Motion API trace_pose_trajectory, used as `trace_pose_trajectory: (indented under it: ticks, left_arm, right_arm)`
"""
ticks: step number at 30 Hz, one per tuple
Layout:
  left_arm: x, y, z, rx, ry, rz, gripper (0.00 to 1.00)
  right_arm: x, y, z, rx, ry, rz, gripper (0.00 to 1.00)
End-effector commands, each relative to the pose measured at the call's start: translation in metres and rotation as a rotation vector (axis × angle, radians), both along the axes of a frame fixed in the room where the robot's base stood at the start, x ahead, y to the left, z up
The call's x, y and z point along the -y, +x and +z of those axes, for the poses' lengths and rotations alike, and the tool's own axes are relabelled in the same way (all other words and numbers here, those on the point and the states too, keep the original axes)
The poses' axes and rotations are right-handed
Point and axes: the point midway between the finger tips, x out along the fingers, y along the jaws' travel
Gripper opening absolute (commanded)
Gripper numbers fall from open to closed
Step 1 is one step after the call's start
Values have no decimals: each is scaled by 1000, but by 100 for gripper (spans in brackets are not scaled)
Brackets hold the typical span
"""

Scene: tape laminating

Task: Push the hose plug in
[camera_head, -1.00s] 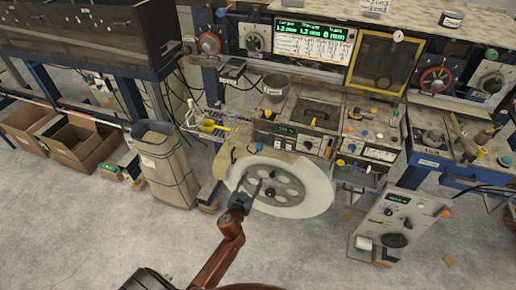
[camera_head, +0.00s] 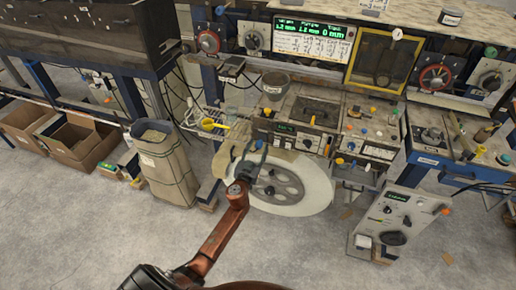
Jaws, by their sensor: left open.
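My left gripper (camera_head: 256,158) is open. Its orange-brown arm rises from the bottom of the head view. The fingers are in front of the upper left part of the large white tape reel (camera_head: 302,200), close below the front of the laminating machine (camera_head: 304,122) in the picture. Whether they touch anything there cannot be told. I cannot make out the hose plug or its socket for certain; it may be too small or hidden behind the gripper. My right gripper is not in view.
A wire rack with a yellow item (camera_head: 209,125) stands left of the machine. A tall brown sack (camera_head: 163,165) and cardboard boxes (camera_head: 78,142) are on the floor at left. A grey control unit (camera_head: 393,222) stands at right. Front floor is open.

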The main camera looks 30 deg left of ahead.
Motion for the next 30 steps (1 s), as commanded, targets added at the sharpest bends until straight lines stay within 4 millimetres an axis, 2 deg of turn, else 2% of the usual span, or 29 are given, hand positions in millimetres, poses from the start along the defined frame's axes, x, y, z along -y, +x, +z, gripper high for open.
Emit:
trace_pose_trajectory:
  ticks: [6, 24, 30]
  left_arm:
    - [0, 0, 0, 0, 0, 0, 40]
    - [0, 0, 0, 0, 1, 0, 0]
    - [0, 0, 0, 0, 1, 0, 0]
  right_arm:
    - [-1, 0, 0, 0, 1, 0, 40]
    - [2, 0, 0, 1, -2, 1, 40]
    - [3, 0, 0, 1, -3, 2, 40]
